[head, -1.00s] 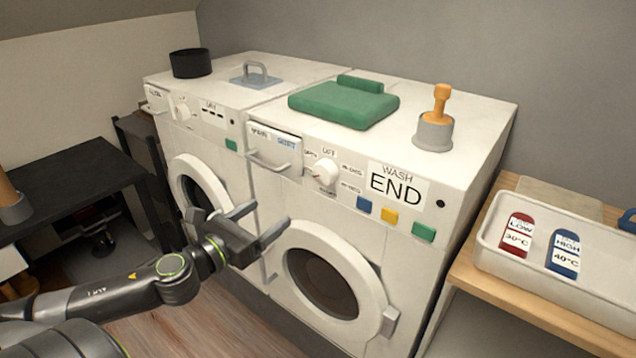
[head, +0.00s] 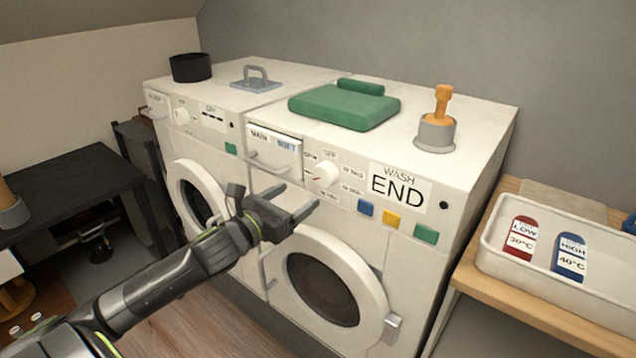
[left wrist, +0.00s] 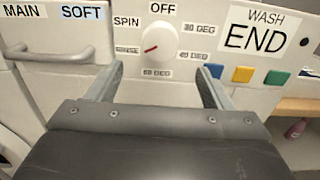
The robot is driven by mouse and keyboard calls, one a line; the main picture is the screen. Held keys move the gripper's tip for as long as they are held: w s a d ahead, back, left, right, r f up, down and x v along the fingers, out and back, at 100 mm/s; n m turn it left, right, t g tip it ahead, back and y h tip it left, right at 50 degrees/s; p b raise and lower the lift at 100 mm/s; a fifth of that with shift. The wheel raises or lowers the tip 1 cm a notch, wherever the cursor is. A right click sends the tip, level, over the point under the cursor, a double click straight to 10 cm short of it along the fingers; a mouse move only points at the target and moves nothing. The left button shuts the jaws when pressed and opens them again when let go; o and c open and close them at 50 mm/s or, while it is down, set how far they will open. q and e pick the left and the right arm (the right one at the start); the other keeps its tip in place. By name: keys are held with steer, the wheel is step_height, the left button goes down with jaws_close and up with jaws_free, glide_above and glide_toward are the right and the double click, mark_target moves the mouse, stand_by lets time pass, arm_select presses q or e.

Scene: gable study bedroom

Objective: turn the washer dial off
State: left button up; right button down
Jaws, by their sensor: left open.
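The washer (head: 400,280) is the right-hand white machine, and its display reads WASH END (head: 397,190). Its white dial (head: 325,173) sits left of the display; in the left wrist view the dial (left wrist: 161,38) has a red mark pointing to the lower left, away from the OFF label above it. Labels SPIN and several degree settings ring the dial. My left gripper (head: 303,199) is open and empty, just below and left of the dial in the head view. In the left wrist view its fingers (left wrist: 160,82) stand apart below the dial, not touching it. My right gripper is out of view.
A detergent drawer with a handle (head: 268,163) is left of the dial. Blue, yellow and green buttons (head: 392,220) lie below the display. The round door (head: 325,290) is beneath. A second machine (head: 190,150) stands left; a tray (head: 490,255) sits on the right shelf.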

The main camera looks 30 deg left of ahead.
mark_target(321, 179)
arm_select(q)
steer(key=w, duration=0.8)
steer(key=shift+w+d+p, duration=0.35)
steer(key=shift+w+d, duration=0.05)
steer(key=c, duration=1)
